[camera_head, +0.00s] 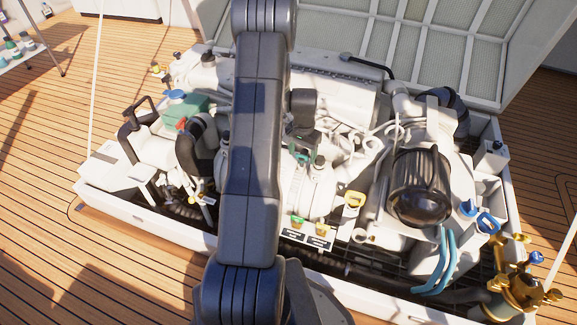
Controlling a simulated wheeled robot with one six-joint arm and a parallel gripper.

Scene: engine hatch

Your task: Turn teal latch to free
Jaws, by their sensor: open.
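A small teal piece (303,157), which looks like the teal latch, shows near the middle of the engine, just right of my upright arm link. My gripper (300,147) is small and partly hidden there, pointing down at the teal piece. Its jaws are open, close above or around the teal piece; I cannot tell whether they touch it. My large grey arm link covers the area just left of it. The turned position of the latch is too small to read.
White engine parts and pipes crowd the hatch. A black ribbed cylinder (420,188) stands at right, with pale teal hoses (447,262) below it. A yellow handle (354,199) lies right of two label plates. Brass valves (522,288) stand at the front right corner. The raised hatch lid (440,40) is behind.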

